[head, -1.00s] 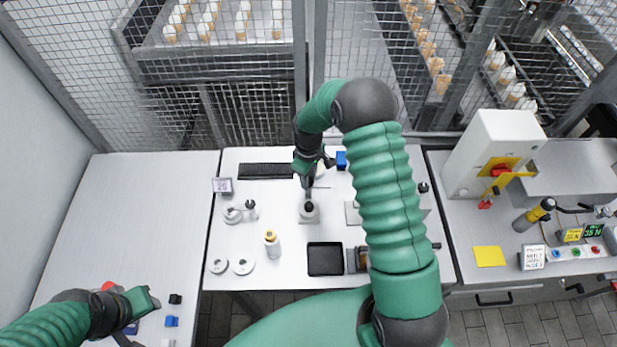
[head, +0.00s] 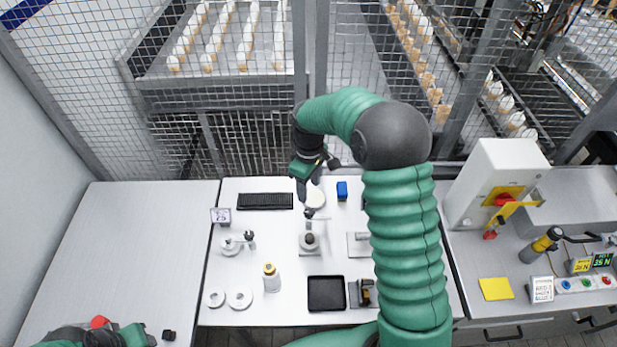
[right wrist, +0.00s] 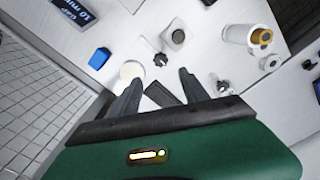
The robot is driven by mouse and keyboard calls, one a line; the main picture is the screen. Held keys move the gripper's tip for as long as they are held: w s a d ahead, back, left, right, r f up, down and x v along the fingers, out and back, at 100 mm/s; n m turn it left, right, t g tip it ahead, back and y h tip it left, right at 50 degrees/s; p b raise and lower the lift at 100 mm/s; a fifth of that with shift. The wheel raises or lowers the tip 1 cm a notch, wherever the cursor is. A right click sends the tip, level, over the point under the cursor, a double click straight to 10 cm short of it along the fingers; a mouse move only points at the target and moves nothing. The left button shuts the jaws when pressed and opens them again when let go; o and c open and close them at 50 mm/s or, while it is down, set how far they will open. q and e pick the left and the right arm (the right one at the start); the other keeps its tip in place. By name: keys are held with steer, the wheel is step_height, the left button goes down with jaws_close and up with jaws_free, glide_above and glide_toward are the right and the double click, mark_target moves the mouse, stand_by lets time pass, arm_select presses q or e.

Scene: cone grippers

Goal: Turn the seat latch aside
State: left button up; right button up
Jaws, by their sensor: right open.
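A small grey fixture (head: 309,243) with a black knob stands mid-table, with a thin bar (head: 318,218) just behind it. I cannot tell for sure which part is the seat latch. My right gripper (head: 308,193) is behind the fixture, above the table, near a white disc (head: 316,199). In the right wrist view its two fingers (right wrist: 158,88) are spread and empty. Beyond them are a small black knob (right wrist: 161,60) and the fixture's round top (right wrist: 178,37). My left gripper (head: 135,336) is at the bottom left, partly cut off.
A bottle (head: 271,278) with an orange cap and a black tray (head: 326,293) are in front. A wire mesh fence (head: 240,120) closes the back. The left table (head: 130,250) is mostly bare.

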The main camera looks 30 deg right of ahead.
step_height(320, 180, up, 6)
steer(key=shift+f, duration=0.15)
stand_by(0.3)
